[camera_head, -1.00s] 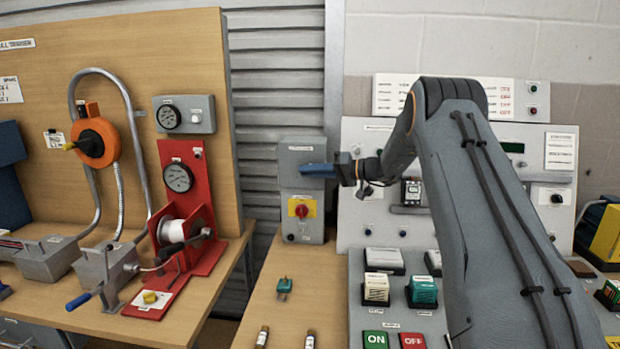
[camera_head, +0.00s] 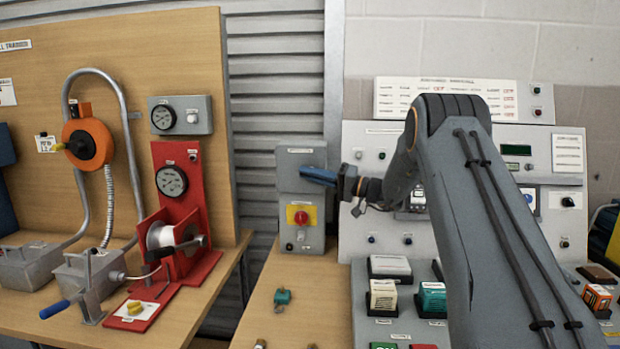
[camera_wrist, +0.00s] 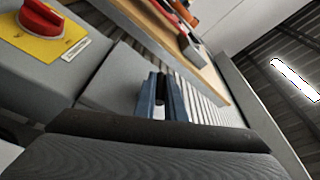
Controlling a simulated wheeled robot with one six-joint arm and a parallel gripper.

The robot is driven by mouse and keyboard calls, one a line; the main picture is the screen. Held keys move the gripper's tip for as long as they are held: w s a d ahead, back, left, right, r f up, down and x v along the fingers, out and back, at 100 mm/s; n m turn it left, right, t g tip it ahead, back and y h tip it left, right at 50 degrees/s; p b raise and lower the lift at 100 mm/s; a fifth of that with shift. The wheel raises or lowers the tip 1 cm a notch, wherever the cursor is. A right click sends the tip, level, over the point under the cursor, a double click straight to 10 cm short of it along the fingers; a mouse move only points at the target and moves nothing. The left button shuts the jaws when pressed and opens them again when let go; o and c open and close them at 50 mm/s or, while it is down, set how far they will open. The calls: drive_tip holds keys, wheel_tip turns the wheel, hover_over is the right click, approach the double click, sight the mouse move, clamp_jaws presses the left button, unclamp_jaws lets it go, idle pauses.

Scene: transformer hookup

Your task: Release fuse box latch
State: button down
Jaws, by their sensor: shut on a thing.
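The grey fuse box (camera_head: 293,160) is on the ribbed wall between the wooden bench and the grey console. A red rotary switch (camera_head: 301,216) on a yellow plate sits on its lower part. My gripper (camera_head: 308,175) reaches in from the right, its blue fingers against the right front of the box's upper part. In the wrist view the blue fingers (camera_wrist: 160,92) stand close together around a small dark part, which I take to be the latch. The fingers hide most of it. The red switch (camera_wrist: 40,22) also shows at the wrist view's upper left.
The console (camera_head: 385,220) with buttons and blocks stands to the right, under my arm. A red stand with a gauge and spool (camera_head: 172,200) is on the left bench. A small green piece (camera_head: 282,297) lies on the wooden top below the fuse box.

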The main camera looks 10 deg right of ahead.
drive_tip(key=c, duration=1.8)
unclamp_jaws()
drive_tip(key=shift+d, duration=0.1)
drive_tip(key=b+v, duration=0.2)
drive_tip(key=v, duration=0.5)
drive_tip(key=shift+s+d+f, duration=0.1)
drive_tip(key=shift+s+d, duration=0.1)
drive_tip(key=shift+s, duration=0.05)
drive_tip(key=shift+d, duration=0.1)
